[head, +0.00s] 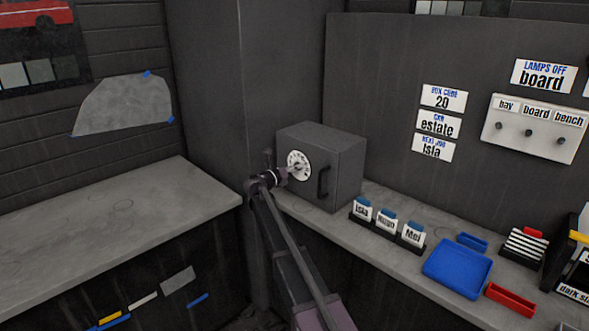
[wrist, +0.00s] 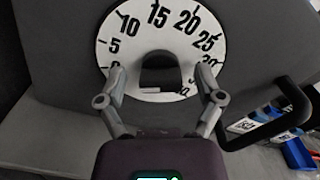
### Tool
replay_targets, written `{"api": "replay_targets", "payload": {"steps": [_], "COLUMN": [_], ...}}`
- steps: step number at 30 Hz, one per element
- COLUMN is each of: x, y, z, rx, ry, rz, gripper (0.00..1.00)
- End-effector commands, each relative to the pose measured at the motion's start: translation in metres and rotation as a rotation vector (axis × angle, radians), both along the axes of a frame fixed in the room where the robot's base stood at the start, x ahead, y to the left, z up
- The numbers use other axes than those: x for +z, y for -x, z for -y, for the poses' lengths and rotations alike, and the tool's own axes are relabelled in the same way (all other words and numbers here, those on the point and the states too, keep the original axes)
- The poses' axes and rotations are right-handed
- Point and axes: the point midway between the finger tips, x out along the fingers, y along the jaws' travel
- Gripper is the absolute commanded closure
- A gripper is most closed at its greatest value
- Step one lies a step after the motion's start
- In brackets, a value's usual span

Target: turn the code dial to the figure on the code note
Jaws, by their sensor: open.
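The code note (head: 442,98) on the back wall reads "BOX CODE 20". The code dial (head: 298,163) is a white numbered disc on the front of a grey box (head: 341,152). In the wrist view, the dial (wrist: 115,48) shows 5, 10, 15, 20 and 25 across its upper part, with 15 near the top. A dark knob (wrist: 159,70) stands at its centre. My gripper (wrist: 160,100) is open, with its fingertips apart on either side of the dial's lower part, below the knob. I cannot tell what figure the dial is set to.
A black door handle (head: 323,182) sticks out right of the dial. Name cards (head: 386,220), a blue tray (head: 457,268) and a red tray (head: 510,300) lie on the bench to the right. The left bench top (head: 110,215) is clear.

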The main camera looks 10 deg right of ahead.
Motion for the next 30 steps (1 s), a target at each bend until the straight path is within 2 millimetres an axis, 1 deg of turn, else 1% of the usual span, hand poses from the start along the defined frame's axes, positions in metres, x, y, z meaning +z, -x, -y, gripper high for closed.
{"api": "replay_targets", "payload": {"steps": [7,8,9,11,12,14,15,16,24,30], "x": [0.0,-0.0001,-0.0001,0.0,0.0,0.0,0.0,0.0,0.0001,0.0001], "y": [-0.0001,0.0,0.0,0.0001,0.0001,0.0,0.0,0.0,-0.0003,-0.0005], "z": [-0.0002,-0.0002,-0.0002,-0.0003,-0.0004,-0.0004,-0.0004,-0.0004,-0.0004,-0.0002], "rx": [0.0,0.0,0.0,0.0,0.0,0.0,0.0,0.0,0.001,0.001], "ry": [0.0,0.0,0.0,0.0,0.0,0.0,0.0,0.0,-0.006,-0.038], "rz": [0.0,0.0,0.0,0.0,0.0,0.0,0.0,0.0,0.009,0.053], "gripper": [0.14,0.23,0.35,0.53,0.65,0.83,0.94,0.96,0.96,0.96]}}
